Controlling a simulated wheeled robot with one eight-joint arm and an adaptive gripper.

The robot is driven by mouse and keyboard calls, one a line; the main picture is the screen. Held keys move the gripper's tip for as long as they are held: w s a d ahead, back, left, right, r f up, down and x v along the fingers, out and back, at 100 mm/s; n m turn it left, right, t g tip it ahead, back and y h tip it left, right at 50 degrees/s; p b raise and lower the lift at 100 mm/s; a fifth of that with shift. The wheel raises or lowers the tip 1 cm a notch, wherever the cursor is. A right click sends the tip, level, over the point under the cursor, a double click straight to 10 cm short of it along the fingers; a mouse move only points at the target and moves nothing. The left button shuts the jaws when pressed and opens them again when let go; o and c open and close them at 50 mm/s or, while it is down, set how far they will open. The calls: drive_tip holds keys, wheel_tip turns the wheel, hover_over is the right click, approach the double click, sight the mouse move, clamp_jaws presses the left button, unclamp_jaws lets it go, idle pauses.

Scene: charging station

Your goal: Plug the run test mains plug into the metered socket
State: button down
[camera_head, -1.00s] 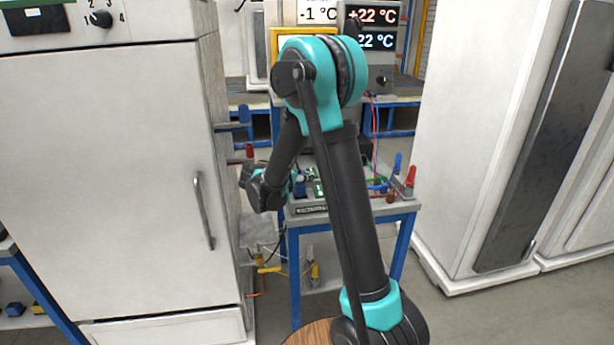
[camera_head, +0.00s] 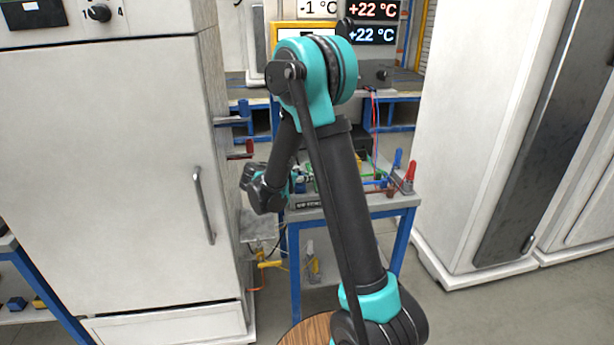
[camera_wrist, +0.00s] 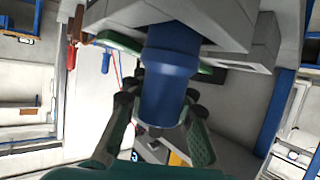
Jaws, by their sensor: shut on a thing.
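In the wrist view a thick blue cylindrical plug (camera_wrist: 168,75) sits between the two fingers of my gripper (camera_wrist: 160,108), which is shut on it. The plug's far end overlaps a grey block (camera_wrist: 225,22) at the top of that view; I cannot tell whether they touch. In the head view my gripper is small and partly hidden behind my arm, at the left end of the grey-topped bench (camera_head: 375,207). I cannot make out which thing is the metered socket.
A tall white cabinet (camera_head: 110,190) stands close on the left, and another (camera_head: 480,150) on the right. Red and blue clamps (camera_head: 408,178) stand at the bench's right end. Temperature displays (camera_head: 373,24) are behind. A yellow-handled thing (camera_head: 270,264) hangs low beside the left cabinet.

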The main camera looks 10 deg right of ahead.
drive_tip(key=c, duration=1.2)
unclamp_jaws()
drive_tip(key=v, duration=1.2)
drive_tip(key=shift+s+f, duration=0.1)
drive_tip(key=shift+f, duration=0.05)
drive_tip(key=s+d+f+n+g+y, duration=0.35)
drive_tip(key=s+d+f+n, duration=0.2)
drive_tip(key=s+d, duration=0.55)
drive_tip(key=s+f+n+y, duration=0.1)
drive_tip(key=s+f+y, duration=0.1)
drive_tip(key=s, duration=0.3)
drive_tip(key=s+f+n+y, duration=0.1)
drive_tip(key=s+n+y, duration=0.1)
drive_tip(key=s, duration=0.3)
drive_tip(key=s+a+f+n+y, duration=0.1)
drive_tip(key=s+f+n+y, duration=0.1)
drive_tip(key=s, duration=0.3)
drive_tip(key=shift+f+y, duration=0.4)
drive_tip(key=shift+y, duration=0.25)
